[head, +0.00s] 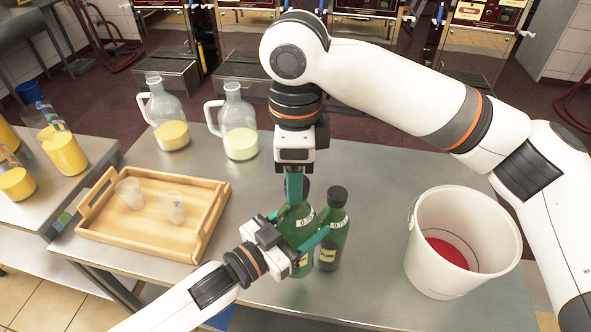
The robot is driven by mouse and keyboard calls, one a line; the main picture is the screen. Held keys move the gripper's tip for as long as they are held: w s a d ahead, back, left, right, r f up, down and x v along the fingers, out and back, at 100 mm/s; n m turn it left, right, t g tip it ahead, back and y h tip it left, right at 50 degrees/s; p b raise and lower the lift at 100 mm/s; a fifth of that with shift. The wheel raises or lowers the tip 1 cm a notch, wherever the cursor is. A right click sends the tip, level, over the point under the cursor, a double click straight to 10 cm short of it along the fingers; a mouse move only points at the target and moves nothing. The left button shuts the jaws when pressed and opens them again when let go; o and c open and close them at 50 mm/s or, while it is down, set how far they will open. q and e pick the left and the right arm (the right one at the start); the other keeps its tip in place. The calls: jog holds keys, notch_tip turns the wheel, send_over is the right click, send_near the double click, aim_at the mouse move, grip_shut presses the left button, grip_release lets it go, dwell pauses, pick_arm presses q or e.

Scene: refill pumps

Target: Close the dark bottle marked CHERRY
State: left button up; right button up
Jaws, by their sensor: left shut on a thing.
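Two dark green bottles stand side by side on the steel table. My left gripper (294,228) comes in from the lower left and is shut on the left bottle (297,216), its teal fingers around the body. That bottle's lower label is mostly hidden, so I cannot read its name. A black cap (305,187) shows at its top, partly behind my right gripper (294,188). The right gripper points down over the bottle's top; its fingers overlap, so I cannot tell whether they grip the cap. The other bottle (337,226) has a black cap and a label that seems to read PLUM.
A wooden tray (205,222) with two clear cups stands at left. Two glass jugs (171,127) (240,130) with yellowish liquid stand at the back. A white bucket (427,245), red inside, stands at right. Table front right of the bottles is clear.

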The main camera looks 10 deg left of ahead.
jog(key=shift+r, duration=2.25)
jog(key=shift+o, duration=0.2)
